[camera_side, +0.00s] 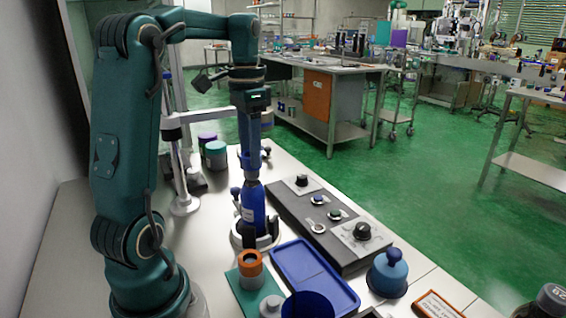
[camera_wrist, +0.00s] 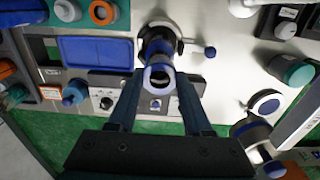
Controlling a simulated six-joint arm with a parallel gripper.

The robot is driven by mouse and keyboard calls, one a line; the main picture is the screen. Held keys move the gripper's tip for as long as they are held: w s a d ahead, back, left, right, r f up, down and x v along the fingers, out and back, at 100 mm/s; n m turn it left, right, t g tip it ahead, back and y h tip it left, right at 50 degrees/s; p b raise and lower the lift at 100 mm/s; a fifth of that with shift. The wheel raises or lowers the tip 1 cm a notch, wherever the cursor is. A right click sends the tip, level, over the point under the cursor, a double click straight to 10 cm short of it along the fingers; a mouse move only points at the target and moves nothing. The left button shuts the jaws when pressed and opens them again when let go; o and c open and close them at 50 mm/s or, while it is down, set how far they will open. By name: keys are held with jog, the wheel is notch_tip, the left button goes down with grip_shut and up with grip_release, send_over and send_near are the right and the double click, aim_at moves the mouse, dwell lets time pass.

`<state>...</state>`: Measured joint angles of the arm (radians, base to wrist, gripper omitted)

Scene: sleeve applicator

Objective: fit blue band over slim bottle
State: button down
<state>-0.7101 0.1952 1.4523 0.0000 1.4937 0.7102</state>
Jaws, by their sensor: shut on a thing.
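The slim blue bottle (camera_side: 253,207) stands upright in a round holder (camera_side: 262,241) on the white bench. My gripper (camera_side: 250,165) points down right above the bottle. In the wrist view my gripper (camera_wrist: 157,84) has a finger on each side of the blue band (camera_wrist: 158,67) and is shut on it. In that view the band lines up with the bottle and holder (camera_wrist: 161,32). I cannot tell whether the band is around the bottle's top or just above it; the fingers hide part of it.
A black control panel (camera_side: 340,257) with knobs lies to the right of the bottle. A blue tray (camera_side: 330,291) and an orange-topped cup (camera_side: 250,264) are in front. A white post (camera_side: 182,170) stands left. A blue domed knob (camera_side: 387,270) stands front right.

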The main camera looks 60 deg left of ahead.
jog(key=shift+f, duration=1.15)
grip_release()
